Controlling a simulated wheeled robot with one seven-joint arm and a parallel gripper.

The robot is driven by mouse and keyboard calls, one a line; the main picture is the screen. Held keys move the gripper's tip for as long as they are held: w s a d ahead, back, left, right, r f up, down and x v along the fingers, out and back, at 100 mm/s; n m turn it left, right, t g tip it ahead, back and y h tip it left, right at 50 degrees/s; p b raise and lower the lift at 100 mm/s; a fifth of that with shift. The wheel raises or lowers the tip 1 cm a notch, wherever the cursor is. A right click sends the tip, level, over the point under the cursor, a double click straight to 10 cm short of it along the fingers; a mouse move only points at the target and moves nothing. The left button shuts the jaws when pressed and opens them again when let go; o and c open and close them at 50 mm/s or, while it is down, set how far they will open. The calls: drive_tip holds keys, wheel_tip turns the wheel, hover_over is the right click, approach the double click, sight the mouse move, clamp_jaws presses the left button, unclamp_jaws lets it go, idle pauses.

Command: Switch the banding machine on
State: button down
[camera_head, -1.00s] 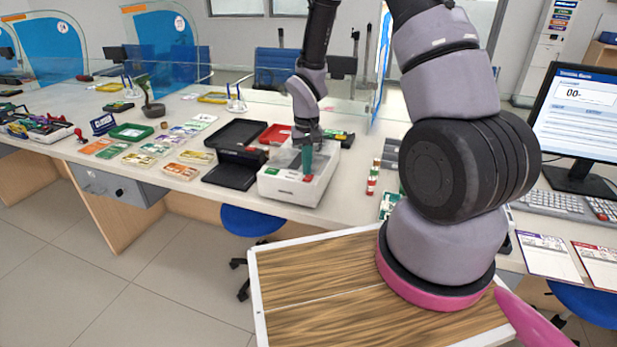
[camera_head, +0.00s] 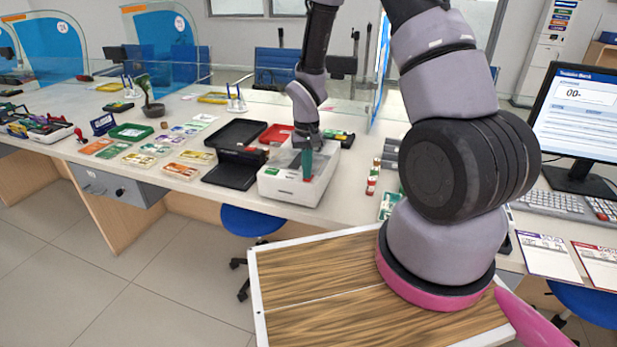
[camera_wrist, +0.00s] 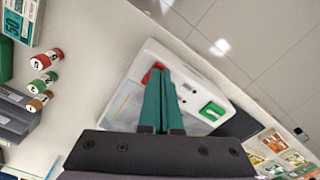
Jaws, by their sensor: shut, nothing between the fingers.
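The banding machine (camera_head: 278,190) is a white box on the counter, with a clear top and a green label (camera_wrist: 212,111) on its face. A red switch (camera_wrist: 150,75) shows beside my fingertips in the wrist view, partly hidden by them. My gripper (camera_head: 307,178) has two teal fingers closed together, pointing down at the front part of the machine. In the wrist view my fingertips (camera_wrist: 160,72) overlap the red switch. I cannot tell whether they touch it. The switch's position, on or off, is not clear.
A black tray device (camera_head: 232,172) stands just left of the machine, with a red tray (camera_head: 276,133) behind. Small red and white rolls (camera_head: 372,180) stand to the right. Banknote bundles (camera_head: 180,171) lie further left. A monitor (camera_head: 580,115) and keyboard (camera_head: 550,200) are at right.

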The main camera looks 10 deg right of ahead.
drive_tip(key=shift+f, duration=0.25)
drive_tip(key=shift+r, duration=3.5)
drive_tip(key=shift+r, duration=0.1)
drive_tip(key=s+d+r+m+t, duration=0.1)
drive_tip(key=s+d+r+t, duration=0.1)
drive_tip(key=r, duration=0.9)
drive_tip(key=s+d+r+m+t, duration=0.1)
drive_tip(key=s+d+r, duration=0.15)
drive_tip(key=r, duration=0.75)
drive_tip(key=s+d+r+m+t+y, duration=0.1)
drive_tip(key=s+r+t, duration=0.3)
drive_tip(key=s+r, duration=0.8)
drive_tip(key=s+y, duration=0.1)
drive_tip(key=s, duration=0.1)
drive_tip(key=shift+s+d+r, duration=0.15)
drive_tip(key=shift+s+r, duration=0.2)
drive_tip(key=shift+r, duration=0.05)
